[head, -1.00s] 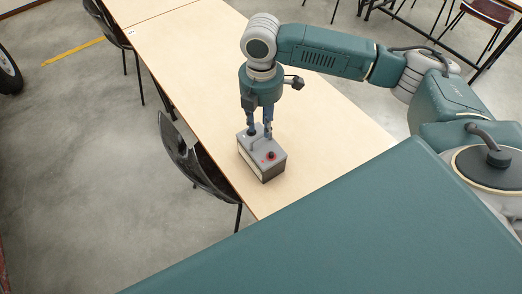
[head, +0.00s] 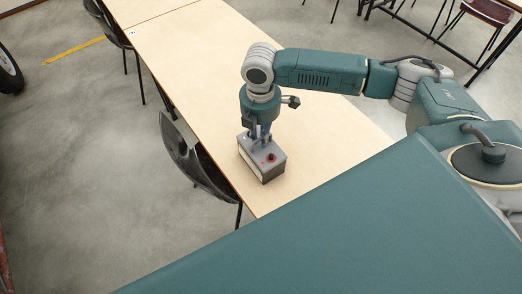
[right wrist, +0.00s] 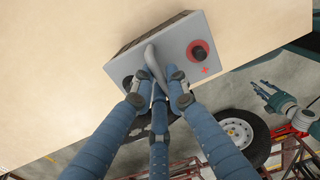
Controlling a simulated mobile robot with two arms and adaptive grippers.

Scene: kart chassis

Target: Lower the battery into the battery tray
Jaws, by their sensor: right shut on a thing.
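The battery (head: 258,166) is a dark box with a grey top, a red terminal and a grey handle. It is at the near left edge of the pale table and looks to rest on it. My right gripper (head: 260,143) is above it, fingers down. In the right wrist view its blue fingers (right wrist: 158,78) are closed around the handle of the battery (right wrist: 187,33). My left gripper (right wrist: 263,90) shows small at the right of that view, its fingers apart and empty. I cannot make out the battery tray in any view.
The table (head: 210,55) is otherwise clear. A black chair (head: 186,158) stands against its left edge. In the right wrist view a wheel (right wrist: 258,129) and red tubes (right wrist: 297,158) show below the table edge. A tyre (head: 8,70) shows at the head view's far left.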

